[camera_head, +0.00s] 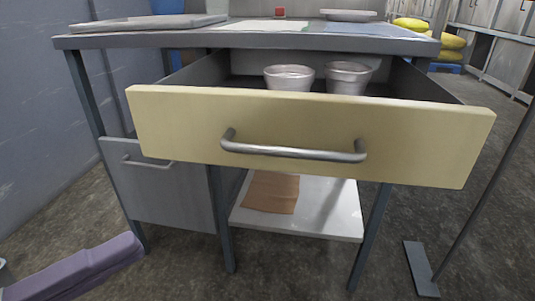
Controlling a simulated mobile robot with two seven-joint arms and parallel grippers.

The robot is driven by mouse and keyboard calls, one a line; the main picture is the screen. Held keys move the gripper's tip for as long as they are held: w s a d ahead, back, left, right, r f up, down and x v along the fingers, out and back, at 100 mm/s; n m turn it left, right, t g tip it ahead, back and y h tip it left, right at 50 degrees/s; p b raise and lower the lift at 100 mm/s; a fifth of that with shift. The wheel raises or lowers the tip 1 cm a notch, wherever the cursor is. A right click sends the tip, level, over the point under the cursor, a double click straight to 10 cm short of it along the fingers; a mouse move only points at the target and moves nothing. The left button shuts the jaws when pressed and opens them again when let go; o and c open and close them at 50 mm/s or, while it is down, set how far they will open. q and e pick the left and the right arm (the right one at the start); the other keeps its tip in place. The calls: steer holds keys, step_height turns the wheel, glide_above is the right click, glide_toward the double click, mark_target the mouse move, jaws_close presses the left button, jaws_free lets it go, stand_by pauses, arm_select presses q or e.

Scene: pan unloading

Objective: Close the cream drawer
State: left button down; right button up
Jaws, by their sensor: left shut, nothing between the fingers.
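The cream drawer (300,125) is pulled well out from under the worktop, facing me. Its front carries a curved metal bar handle (292,150). My left gripper (126,248) shows as a purple shape in the lower left corner. It is shut and empty, lower than the drawer front and apart from it. My right gripper is not in view.
The worktop (250,41) holds a flat tray (150,23), a small red block (280,12) and a plate (348,15). A grey lower drawer (160,185) is at left. A brown cloth (271,192) lies on a white shelf (330,212). A thin post (480,190) stands at right.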

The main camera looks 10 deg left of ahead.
mark_target(259, 154)
arm_select(q)
steer(key=shift+w+a+r+b+x, duration=0.1)
steer(key=shift+w+a+x, duration=0.2)
steer(key=shift+x, duration=1.85)
steer(key=shift+w+a+r+b+x, duration=0.1)
steer(key=shift+w+a+x, duration=0.2)
steer(key=shift+x, duration=1.85)
steer(key=shift+w+a+r+b+x, duration=0.1)
steer(key=shift+w+a+x, duration=0.2)
steer(key=shift+x, duration=1.85)
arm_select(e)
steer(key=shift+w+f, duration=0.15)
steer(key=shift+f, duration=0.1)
arm_select(q)
steer(key=shift+w, duration=0.1)
